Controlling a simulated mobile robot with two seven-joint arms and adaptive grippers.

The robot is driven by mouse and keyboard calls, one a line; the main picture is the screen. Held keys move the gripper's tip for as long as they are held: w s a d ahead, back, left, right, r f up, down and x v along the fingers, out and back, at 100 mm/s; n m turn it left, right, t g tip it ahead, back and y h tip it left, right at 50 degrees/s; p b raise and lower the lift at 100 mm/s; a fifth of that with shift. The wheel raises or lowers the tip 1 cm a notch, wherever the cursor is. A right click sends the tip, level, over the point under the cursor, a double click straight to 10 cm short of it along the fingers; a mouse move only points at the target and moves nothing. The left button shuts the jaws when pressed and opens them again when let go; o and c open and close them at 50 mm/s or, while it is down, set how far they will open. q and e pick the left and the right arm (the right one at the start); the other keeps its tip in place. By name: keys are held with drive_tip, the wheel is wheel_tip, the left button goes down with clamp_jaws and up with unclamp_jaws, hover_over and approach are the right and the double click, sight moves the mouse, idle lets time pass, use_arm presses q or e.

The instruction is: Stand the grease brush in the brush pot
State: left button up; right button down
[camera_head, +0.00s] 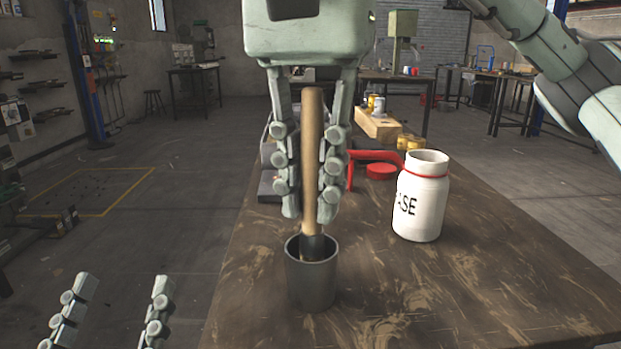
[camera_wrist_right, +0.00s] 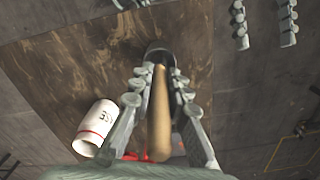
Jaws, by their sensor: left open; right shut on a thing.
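The grease brush (camera_head: 312,150) has a light wooden handle and a dark lower end. My right gripper (camera_head: 310,210) is shut on its handle and holds it upright, handle up. The brush's lower end is inside the mouth of the dark grey brush pot (camera_head: 312,285); whether it touches the bottom is hidden. In the right wrist view the handle (camera_wrist_right: 160,115) runs between the fingers toward the pot (camera_wrist_right: 158,52). The pot stands upright on the table. My left gripper (camera_head: 118,318) is open and empty at the lower left, off the table's left side.
A white grease jar (camera_head: 420,200) with a red band stands right of the pot. Behind are a red clamp-like thing (camera_head: 378,170), a wooden block (camera_head: 378,124) and yellow-brass parts. The table's (camera_head: 470,290) front right is clear. The pot is near the table's left edge.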

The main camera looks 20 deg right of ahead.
drive_tip(key=c, duration=1.4)
unclamp_jaws()
wheel_tip(320, 180, up, 12)
idle(0.4)
